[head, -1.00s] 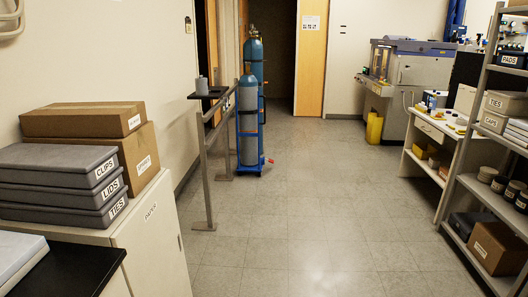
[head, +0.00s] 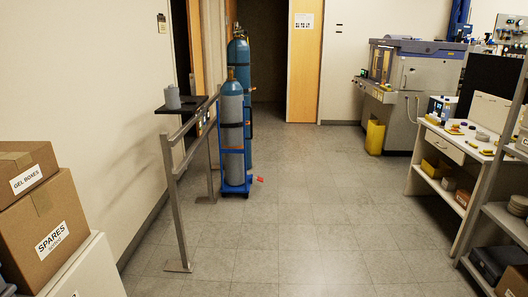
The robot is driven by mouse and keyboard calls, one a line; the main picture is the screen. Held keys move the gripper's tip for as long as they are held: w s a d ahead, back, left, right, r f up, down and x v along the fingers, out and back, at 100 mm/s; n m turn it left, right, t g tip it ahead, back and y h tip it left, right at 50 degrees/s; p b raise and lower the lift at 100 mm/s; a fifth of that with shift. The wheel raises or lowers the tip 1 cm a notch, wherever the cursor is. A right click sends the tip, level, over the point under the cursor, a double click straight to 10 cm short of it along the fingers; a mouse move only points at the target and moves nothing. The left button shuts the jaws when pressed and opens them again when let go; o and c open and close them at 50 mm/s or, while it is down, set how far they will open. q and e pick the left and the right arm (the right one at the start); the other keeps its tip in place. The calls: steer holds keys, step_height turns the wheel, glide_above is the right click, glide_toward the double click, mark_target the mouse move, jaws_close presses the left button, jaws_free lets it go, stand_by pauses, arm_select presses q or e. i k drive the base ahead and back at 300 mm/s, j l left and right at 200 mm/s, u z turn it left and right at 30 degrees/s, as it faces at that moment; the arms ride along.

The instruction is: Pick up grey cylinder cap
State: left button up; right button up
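A grey cylinder cap (head: 173,98) stands upright on a small black shelf (head: 194,110) on the left side, at the top of a metal rail. Two blue-topped gas cylinders stand just beyond it; the nearer one (head: 233,130) has a grey body and sits on a blue cart (head: 235,187). Neither of my grippers shows in the head view, so their state is hidden.
The metal rail (head: 172,200) has feet on the floor. Cardboard boxes (head: 45,215) stand on a white cabinet (head: 85,275) at near left. A shelving unit and a white bench (head: 470,160) line the right. The tiled floor (head: 310,220) between is clear.

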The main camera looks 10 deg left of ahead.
mark_target(172, 96)
steer(key=i, duration=1.45)
steer(key=i+u, duration=0.1)
steer(key=i, duration=0.6)
steer(key=i+l+u, duration=0.15)
steer(key=i, duration=0.55)
steer(key=i+l+u, duration=0.25)
steer(key=i, duration=0.2)
steer(key=i+l+u, duration=0.25)
steer(key=i, duration=0.2)
